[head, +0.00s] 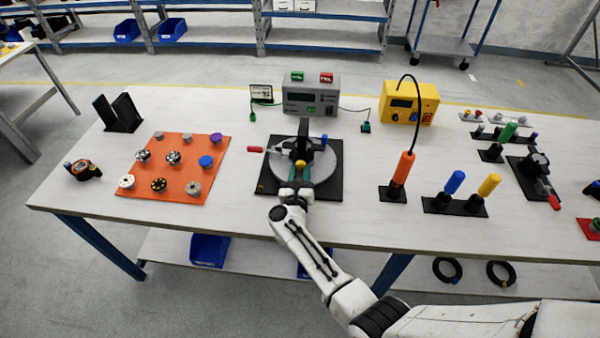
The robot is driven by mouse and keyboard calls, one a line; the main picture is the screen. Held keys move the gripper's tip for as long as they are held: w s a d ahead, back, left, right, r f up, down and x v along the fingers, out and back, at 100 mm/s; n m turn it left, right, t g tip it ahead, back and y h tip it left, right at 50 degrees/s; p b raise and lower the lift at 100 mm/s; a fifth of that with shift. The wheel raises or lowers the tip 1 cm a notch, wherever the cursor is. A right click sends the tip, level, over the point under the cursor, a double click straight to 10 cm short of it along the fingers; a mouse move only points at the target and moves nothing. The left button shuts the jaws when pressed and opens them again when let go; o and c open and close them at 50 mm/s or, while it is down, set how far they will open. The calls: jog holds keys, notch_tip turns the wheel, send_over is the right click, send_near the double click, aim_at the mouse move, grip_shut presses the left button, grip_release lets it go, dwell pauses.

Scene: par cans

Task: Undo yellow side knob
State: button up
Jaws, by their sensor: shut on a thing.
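The yellow side knob (300,165) is on the near side of a black fixture (303,145) that stands on a round grey turntable (328,165). The turntable sits on a black square base (330,193). My gripper (299,177) reaches in from the front and is shut on the yellow side knob. The fingertips are small in the head view, and part of the knob is hidden by them. A red-handled part (240,149) sticks out to the left of the fixture, and a blue tip (324,138) shows at its right.
An orange mat (180,140) with several knobs lies left. A grey meter box (311,95) and a yellow box (410,102) stand behind. An orange-handled driver (403,168) and blue (455,182) and yellow (489,185) handles stand right. Bare tabletop lies between.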

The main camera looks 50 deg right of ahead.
jog(key=o, duration=1.1)
jog(key=shift+c, duration=0.2)
jog(key=v, duration=1)
jog(key=shift+s+a, duration=0.25)
jog(key=shift+a, duration=0.1)
